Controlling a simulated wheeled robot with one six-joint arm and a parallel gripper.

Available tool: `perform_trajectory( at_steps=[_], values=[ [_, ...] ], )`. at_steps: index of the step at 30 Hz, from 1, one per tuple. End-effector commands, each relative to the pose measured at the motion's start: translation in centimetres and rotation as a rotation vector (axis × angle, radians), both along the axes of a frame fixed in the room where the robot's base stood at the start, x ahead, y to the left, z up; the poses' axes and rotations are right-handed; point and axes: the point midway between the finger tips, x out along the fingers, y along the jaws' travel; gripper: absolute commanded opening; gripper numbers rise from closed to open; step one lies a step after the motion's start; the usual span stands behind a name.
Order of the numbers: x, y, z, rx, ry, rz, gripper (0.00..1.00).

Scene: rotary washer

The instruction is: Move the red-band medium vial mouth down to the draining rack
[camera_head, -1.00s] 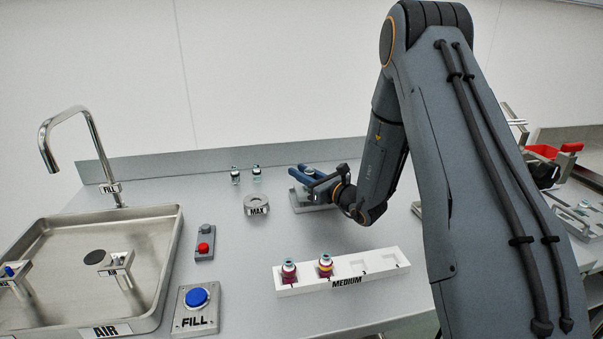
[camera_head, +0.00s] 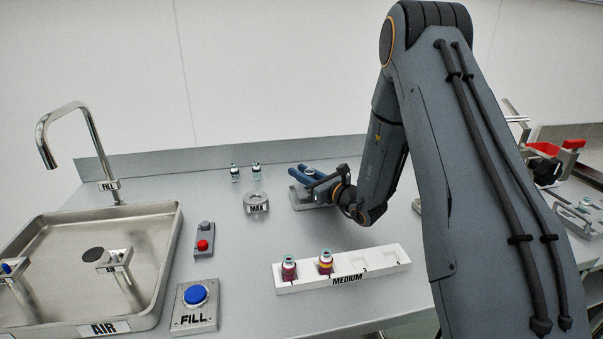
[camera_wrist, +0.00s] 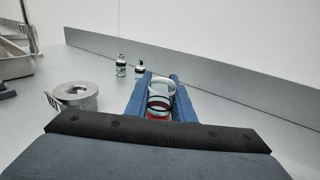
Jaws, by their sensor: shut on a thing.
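My gripper (camera_head: 301,172) is low over the back middle of the counter, pointing away from my arm. In the wrist view its blue fingers (camera_wrist: 158,97) are shut on the red-band vial (camera_wrist: 158,104), a clear glass vial with a red band on the side nearest the camera. In the head view the vial is mostly hidden by the fingers. I cannot make out which item is the draining rack.
A round MAX holder (camera_head: 256,203) stands left of the gripper, with two small vials (camera_head: 245,173) behind it. A white MEDIUM rack (camera_head: 345,279) in front holds two vials at its left. The sink tray (camera_head: 158,235), tap (camera_head: 92,135) and FILL button (camera_head: 195,294) are left.

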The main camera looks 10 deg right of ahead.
Motion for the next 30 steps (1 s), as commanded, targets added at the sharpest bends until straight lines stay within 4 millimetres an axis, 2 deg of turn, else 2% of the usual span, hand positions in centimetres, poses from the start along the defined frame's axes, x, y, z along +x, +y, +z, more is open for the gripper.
perform_trajectory(
  at_steps=[9, 10, 14, 20, 22, 30],
  values=[
    [0.01, -0.01, -0.39, 0.000, 0.000, 0.000, 0.00],
    [0.00, 0.00, -0.39, 0.000, 0.000, 0.000, 0.23],
    [-0.01, 0.00, -0.36, 0.000, 0.000, 0.000, 0.44],
    [0.00, 0.00, -0.35, 0.000, 0.000, 0.000, 0.44],
    [0.00, 0.00, -0.35, 0.000, 0.000, 0.000, 0.55],
    [0.00, 0.00, -0.35, 0.000, 0.000, 0.000, 0.56]
  ],
)
